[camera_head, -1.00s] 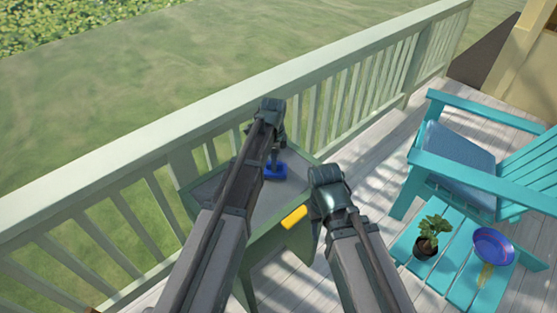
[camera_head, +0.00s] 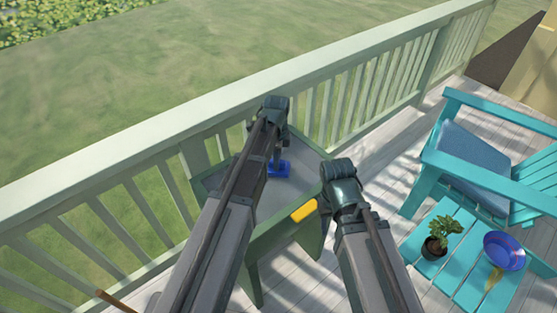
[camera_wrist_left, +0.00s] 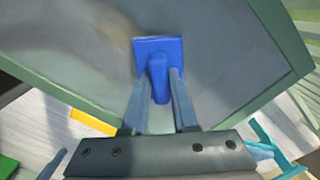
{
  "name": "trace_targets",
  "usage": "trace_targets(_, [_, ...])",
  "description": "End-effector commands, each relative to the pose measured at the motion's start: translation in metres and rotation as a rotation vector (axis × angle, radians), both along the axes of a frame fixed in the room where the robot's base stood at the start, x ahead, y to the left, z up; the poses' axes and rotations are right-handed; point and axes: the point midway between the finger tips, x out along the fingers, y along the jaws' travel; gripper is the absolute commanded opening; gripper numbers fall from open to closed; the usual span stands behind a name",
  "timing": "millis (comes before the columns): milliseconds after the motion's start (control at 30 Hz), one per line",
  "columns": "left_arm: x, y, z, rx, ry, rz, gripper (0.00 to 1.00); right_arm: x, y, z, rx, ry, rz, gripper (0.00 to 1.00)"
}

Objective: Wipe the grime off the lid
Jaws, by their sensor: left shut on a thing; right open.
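The grey lid (camera_head: 266,206) with a green rim tops a green box beside the railing. It also fills much of the left wrist view (camera_wrist_left: 225,75). My left gripper (camera_head: 278,155) is over the lid, shut on the handle of a blue scrubbing tool (camera_head: 281,169). In the left wrist view the tool's flat square head (camera_wrist_left: 145,46) lies against or just above the lid; I cannot tell which. A faint brownish smudge (camera_wrist_left: 115,35) shows left of the head. My right gripper (camera_head: 338,175) is open near the lid's right side, its fingers mostly hidden.
A yellow piece (camera_head: 304,211) is at the box's front edge. The white railing (camera_head: 165,160) runs close behind the box.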

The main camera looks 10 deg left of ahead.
Motion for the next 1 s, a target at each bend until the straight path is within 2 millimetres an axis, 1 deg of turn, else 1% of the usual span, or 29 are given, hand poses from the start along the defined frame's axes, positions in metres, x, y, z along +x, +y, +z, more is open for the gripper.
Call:
trace_targets(300, [-0.021, 0.016, -0.003, 0.001, 0.001, 0.001, 0.0, 0.0, 0.0, -0.003, 0.0, 0.0, 0.0, 0.5])
trace_targets(400, [-0.026, 0.02, -0.003, 0.001, 0.002, 0.001, 0.0, 0.0, 0.0, -0.003, 0.0, 0.0, 0.0, 0.5])
trace_targets(667, [-0.028, 0.023, -0.003, 0.003, 0.003, 0.002, 0.0, 0.0, 0.0, -0.003, 0.0, 0.0, 0.0, 0.5])
trace_targets(1000, [-0.048, 0.039, -0.001, 0.002, 0.003, 0.002, 0.0, 0.0, 0.0, -0.001, 0.0, 0.0, 0.0, 0.5])
